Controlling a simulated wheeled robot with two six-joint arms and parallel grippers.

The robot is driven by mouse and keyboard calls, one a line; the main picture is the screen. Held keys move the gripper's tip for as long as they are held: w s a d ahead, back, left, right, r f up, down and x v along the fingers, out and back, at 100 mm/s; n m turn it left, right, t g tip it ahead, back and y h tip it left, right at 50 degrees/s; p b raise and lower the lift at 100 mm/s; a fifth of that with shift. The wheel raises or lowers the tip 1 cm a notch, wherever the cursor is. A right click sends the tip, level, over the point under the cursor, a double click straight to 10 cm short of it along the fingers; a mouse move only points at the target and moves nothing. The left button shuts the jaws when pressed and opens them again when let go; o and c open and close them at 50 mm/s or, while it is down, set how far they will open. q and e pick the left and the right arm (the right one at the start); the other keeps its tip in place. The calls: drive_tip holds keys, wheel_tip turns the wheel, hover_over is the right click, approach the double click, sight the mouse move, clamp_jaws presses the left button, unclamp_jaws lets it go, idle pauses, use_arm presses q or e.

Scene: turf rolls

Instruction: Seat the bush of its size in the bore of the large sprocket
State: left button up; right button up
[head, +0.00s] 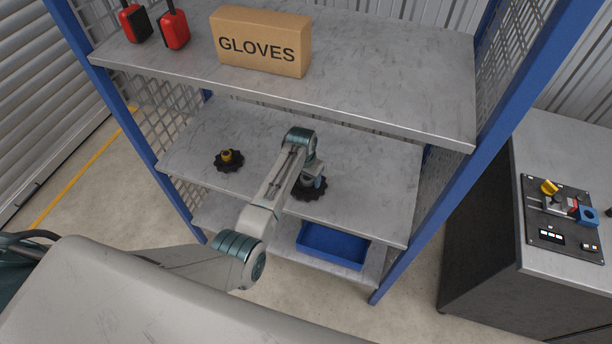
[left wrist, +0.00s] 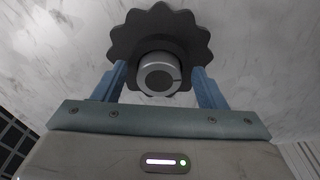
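A black toothed sprocket (head: 304,195) lies on the middle shelf, partly hidden under my left arm. It fills the top of the left wrist view (left wrist: 153,27). A grey round bush (left wrist: 159,76) is at its centre; how deep it sits in the bore I cannot tell. My left gripper (head: 315,183) is right above this sprocket. Its blue fingers stand open on either side of the bush, with a gap on both sides. A second black sprocket (head: 229,166), which looks smaller, lies to the left with a brass bush (head: 227,156) at its centre. My right gripper is not in view.
The upper shelf (head: 370,85) overhangs the middle shelf (head: 375,190) and holds a gloves box (head: 262,42) and two red items. A blue tray (head: 333,246) sits on the lower shelf. Blue posts and mesh close the sides. A bench with a control panel stands at right.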

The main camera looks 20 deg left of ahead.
sight(304, 182)
use_arm(q)
drive_tip(key=shift+r, duration=0.2)
wheel_tip(304, 182, up, 12)
drive_tip(key=s+b, duration=0.1)
drive_tip(key=shift+s+a+b, duration=0.15)
drive_tip(key=shift+s+b, duration=0.05)
drive_tip(key=shift+b, duration=0.15)
idle(0.4)
